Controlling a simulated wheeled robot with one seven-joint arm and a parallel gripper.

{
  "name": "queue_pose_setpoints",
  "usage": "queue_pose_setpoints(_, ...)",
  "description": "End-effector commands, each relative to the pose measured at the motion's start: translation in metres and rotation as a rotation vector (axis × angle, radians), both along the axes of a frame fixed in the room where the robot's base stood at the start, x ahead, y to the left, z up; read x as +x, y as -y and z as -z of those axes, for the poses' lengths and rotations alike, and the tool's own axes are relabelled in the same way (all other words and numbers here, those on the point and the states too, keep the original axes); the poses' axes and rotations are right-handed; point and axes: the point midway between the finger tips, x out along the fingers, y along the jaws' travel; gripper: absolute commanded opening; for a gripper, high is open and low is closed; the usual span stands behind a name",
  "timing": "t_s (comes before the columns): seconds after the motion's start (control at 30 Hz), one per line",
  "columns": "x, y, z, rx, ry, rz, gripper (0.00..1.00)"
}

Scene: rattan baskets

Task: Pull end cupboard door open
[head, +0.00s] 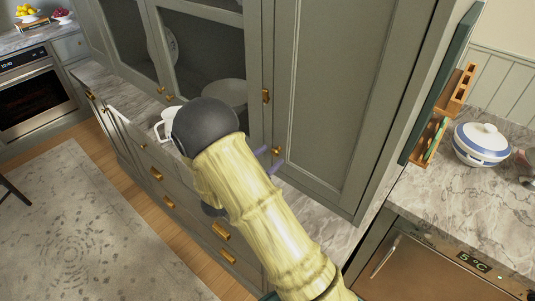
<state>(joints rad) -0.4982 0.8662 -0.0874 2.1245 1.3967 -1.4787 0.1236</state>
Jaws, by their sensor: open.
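The end cupboard door (330,90) is a tall grey-green panel at the right end of the wall unit. It looks shut against its frame. A small brass knob (277,151) sits low on its left edge. My gripper (269,159) shows only as two purple fingertips sticking out from behind my arm. The fingers are apart, with the knob right by their tips. I cannot tell whether they touch it. The gripper's body is hidden by my arm.
Glass-fronted doors (200,50) with dishes behind them are left of the door. A white mug (166,124) stands on the marble counter (95,75). Drawers with brass pulls (157,174) are below. A blue-striped white pot (482,144) and wooden rack (440,110) stand right.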

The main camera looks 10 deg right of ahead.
Motion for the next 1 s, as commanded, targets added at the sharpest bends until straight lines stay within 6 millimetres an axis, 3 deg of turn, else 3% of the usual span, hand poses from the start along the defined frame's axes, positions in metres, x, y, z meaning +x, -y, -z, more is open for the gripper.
queue_pose_setpoints(0.4,0.008,0.01,0.001,0.001,0.0,-0.001,0.5)
queue_pose_setpoints(0.67,0.007,0.01,0.001,0.001,0.0,-0.001,0.01)
queue_pose_setpoints(0.73,0.007,0.01,0.001,0.0,-0.001,0.0,0.0)
queue_pose_setpoints(0.77,0.008,-0.004,0.001,0.002,0.0,-0.006,0.0)
queue_pose_setpoints(1.0,0.008,0.007,0.001,0.001,0.0,-0.009,0.0)
